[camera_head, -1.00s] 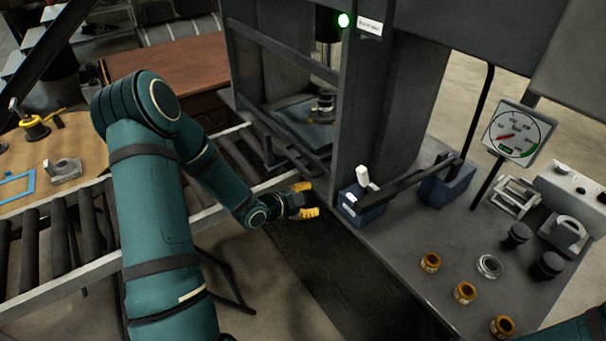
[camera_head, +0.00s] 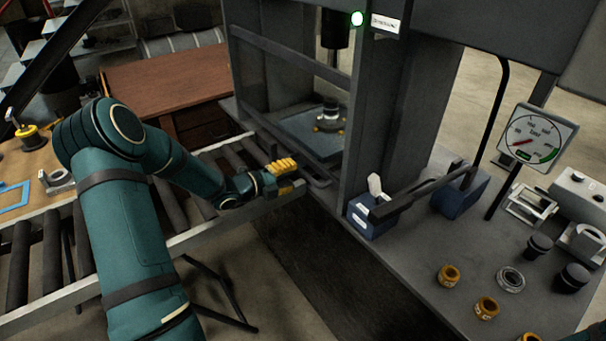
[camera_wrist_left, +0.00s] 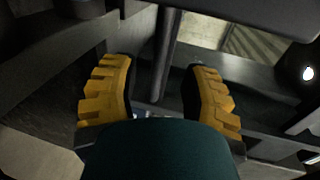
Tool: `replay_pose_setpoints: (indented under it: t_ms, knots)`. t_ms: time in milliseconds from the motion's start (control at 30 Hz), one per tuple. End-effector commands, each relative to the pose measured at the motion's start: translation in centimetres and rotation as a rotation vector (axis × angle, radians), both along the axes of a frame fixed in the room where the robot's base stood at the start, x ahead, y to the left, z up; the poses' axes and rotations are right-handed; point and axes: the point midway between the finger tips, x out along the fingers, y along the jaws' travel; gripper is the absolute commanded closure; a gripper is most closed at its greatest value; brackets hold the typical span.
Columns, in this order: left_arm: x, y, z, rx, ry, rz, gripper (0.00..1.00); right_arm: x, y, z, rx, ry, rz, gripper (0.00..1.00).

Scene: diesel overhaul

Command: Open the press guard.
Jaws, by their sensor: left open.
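The press (camera_head: 378,110) stands at the middle of the head view. Its guard looks like the dark open frame across its front, with an upper rail (camera_head: 285,54) and a lower bar near my gripper. My left gripper (camera_head: 281,174) is at the lower front of this frame, beside the roller conveyor's end. In the left wrist view, the yellow fingers (camera_wrist_left: 160,80) are apart, with a dark upright bar (camera_wrist_left: 168,45) showing between them. I cannot tell whether they touch it.
A blue block with a lever (camera_head: 372,212) sits on the press table right of the gripper. The roller conveyor (camera_head: 120,225) runs left. A workpiece (camera_head: 329,118) stands inside the press.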

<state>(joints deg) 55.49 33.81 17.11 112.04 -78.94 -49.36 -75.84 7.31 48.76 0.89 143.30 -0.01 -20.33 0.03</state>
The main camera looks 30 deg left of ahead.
Motion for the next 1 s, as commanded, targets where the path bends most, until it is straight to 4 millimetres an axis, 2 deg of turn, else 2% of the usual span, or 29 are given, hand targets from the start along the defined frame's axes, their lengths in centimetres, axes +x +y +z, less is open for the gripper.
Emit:
replay_pose_setpoints:
  t_ms: [100, 300, 700, 733, 833, 867, 1000]
  knots:
    - [2.0, -0.8, -0.5, -0.002, -0.001, -0.001, 0.54, 0.1, 0.0, -0.4, 0.0, -0.002, -0.001, 1.0]
    - [3.9, -1.6, -0.9, -0.002, 0.0, 0.0, 0.54, 0.1, 0.0, -0.6, 0.0, -0.003, 0.0, 1.0]
    - [4.5, -1.8, -1.0, -0.002, 0.001, 0.001, 0.54, 0.1, 0.0, -0.6, -0.001, -0.004, 0.0, 1.0]
    - [4.5, -1.8, -1.0, -0.002, 0.001, 0.001, 0.59, 0.1, 0.0, -0.6, -0.001, -0.004, 0.0, 1.0]
    - [4.5, -1.8, -1.0, -0.002, 0.001, 0.001, 0.94, 0.1, 0.0, -0.6, 0.0, -0.003, 0.0, 1.0]
    - [4.5, -1.8, -1.0, -0.002, 0.001, 0.001, 1.0, 0.1, 0.0, -0.6, 0.0, -0.003, 0.0, 1.0]
    - [4.5, -1.8, -1.0, -0.002, 0.001, 0.001, 1.0, 0.1, 0.0, -0.6, 0.0, -0.003, -0.001, 1.0]
